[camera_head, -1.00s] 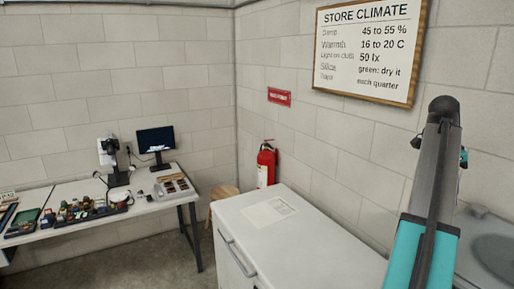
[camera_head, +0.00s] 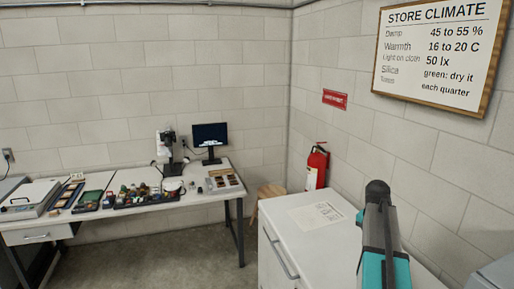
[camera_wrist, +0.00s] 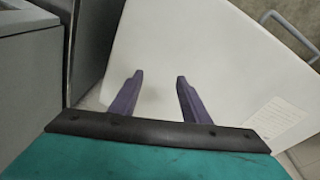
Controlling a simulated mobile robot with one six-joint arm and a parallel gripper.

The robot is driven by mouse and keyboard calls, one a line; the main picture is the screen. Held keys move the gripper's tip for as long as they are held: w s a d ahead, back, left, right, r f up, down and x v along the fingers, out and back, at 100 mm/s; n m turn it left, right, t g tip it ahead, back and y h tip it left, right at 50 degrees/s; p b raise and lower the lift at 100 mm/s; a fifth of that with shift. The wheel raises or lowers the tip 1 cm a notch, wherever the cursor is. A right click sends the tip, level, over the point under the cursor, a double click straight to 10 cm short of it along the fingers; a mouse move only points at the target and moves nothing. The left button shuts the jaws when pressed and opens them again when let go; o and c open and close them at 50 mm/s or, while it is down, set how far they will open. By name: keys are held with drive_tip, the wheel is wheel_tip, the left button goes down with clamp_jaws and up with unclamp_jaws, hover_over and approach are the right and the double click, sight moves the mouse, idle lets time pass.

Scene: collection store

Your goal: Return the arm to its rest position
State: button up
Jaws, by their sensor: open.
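My gripper (camera_wrist: 157,92) shows in the wrist view with its two purple fingers spread apart and nothing between them. It is above the white top of a cabinet (camera_wrist: 215,50), and the gap under it cannot be judged. In the head view my arm rises at the lower right, in front of the same white cabinet (camera_head: 302,248). The fingers are hidden in the head view.
A sheet of paper (camera_head: 320,215) lies on the cabinet. A red fire extinguisher (camera_head: 316,168) and a wooden stool (camera_head: 270,190) stand behind it. A white table (camera_head: 150,205) at the left holds a monitor (camera_head: 210,137), a microscope (camera_head: 166,145) and trays. Open floor lies in front of the table.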

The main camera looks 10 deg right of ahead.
drive_tip(key=w+a+f+n, duration=0.2)
drive_tip(key=a+f+n, duration=0.2)
drive_tip(key=a+f, duration=0.55)
drive_tip(key=w+a+f+n, duration=0.25)
drive_tip(key=a+f, duration=0.35)
drive_tip(key=a, duration=0.7)
drive_tip(key=s+a+f+n+y, duration=0.1)
drive_tip(key=s+a+f+n, duration=0.25)
drive_tip(key=a+f, duration=0.4)
drive_tip(key=s+a+f+n+y, duration=0.1)
drive_tip(key=s+a+f+n, duration=0.25)
drive_tip(key=a, duration=0.75)
drive_tip(key=s+f+g+b, duration=0.2)
drive_tip(key=s+f+b, duration=0.4)
drive_tip(key=s+f, duration=0.6)
drive_tip(key=s+f+g+b, duration=0.3)
drive_tip(key=s+f+b, duration=0.3)
drive_tip(key=s+f, duration=0.7)
wheel_tip(320, 180, down, 6)
drive_tip(key=shift+s+f, duration=0.1)
drive_tip(key=shift+s, duration=0.2)
drive_tip(key=shift+c, duration=0.3)
